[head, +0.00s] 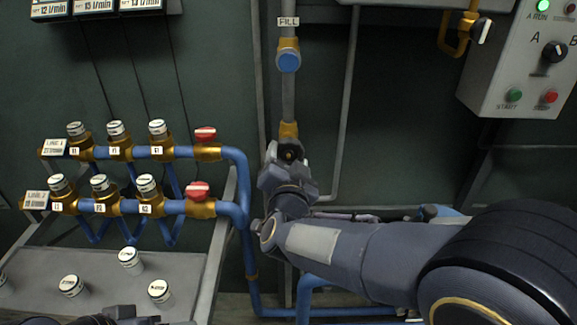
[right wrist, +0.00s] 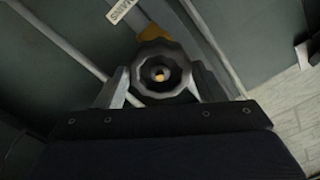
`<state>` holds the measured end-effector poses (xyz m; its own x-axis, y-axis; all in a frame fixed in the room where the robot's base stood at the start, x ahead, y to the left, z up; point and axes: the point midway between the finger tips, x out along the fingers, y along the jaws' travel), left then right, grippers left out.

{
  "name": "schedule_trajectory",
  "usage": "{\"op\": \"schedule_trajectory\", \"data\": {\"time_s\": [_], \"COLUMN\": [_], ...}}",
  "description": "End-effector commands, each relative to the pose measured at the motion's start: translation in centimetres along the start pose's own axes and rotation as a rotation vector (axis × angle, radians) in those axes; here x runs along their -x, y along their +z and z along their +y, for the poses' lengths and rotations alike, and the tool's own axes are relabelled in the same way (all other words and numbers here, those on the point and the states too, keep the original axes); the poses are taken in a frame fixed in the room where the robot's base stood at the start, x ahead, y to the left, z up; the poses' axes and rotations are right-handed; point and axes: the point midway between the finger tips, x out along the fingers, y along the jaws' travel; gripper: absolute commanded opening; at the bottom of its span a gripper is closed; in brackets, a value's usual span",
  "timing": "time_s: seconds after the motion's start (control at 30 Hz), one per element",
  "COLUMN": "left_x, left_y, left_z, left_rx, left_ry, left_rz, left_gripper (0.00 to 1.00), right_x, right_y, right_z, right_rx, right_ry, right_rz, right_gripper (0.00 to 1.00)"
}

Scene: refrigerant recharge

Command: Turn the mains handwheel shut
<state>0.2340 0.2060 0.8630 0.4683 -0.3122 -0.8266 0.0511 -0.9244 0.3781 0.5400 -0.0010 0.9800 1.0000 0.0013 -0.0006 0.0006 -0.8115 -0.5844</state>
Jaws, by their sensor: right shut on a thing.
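The mains handwheel (right wrist: 161,74) is a dark, scalloped knob with a small brass centre. In the right wrist view it sits between the two fingers of my right gripper (right wrist: 161,88), which is shut on it. In the head view the handwheel (head: 289,150) shows only in part, on the grey vertical pipe below a brass fitting. My right gripper (head: 287,170) reaches up to it from below and hides much of it. A tag (right wrist: 119,10) lettered MAINS shows beside the pipe in the right wrist view. Only a dark bit of my left arm shows at the bottom edge of the head view.
A blue-capped FILL valve (head: 289,62) is higher on the same pipe. Blue manifolds with red handles (head: 205,134) are at left, above a grey shelf (head: 190,270) with loose white-topped caps. A control box (head: 520,75) hangs at upper right.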

Motion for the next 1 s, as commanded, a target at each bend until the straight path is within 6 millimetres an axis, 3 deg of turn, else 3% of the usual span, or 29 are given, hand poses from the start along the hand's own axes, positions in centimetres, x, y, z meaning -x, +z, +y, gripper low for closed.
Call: {"op": "schedule_trajectory", "data": {"time_s": [0.3,0.7,1.0], "left_x": [-1.9,-1.9,-3.7], "left_y": [0.9,1.0,1.9], "left_z": [-0.8,-0.9,-1.7], "left_rx": [0.000,0.000,0.000], "left_ry": [0.000,0.000,0.000], "left_rz": [0.000,0.000,0.000], "left_gripper": [0.80,0.80,0.80], "right_x": [0.0,0.0,0.0], "right_y": [0.1,-0.1,0.1], "right_z": [0.1,0.0,0.1], "right_rx": [-0.181,-0.207,-0.363], "right_ry": [-0.001,-0.001,-0.002], "right_rz": [0.003,0.003,0.004], "right_gripper": [0.36,0.36,0.36]}}
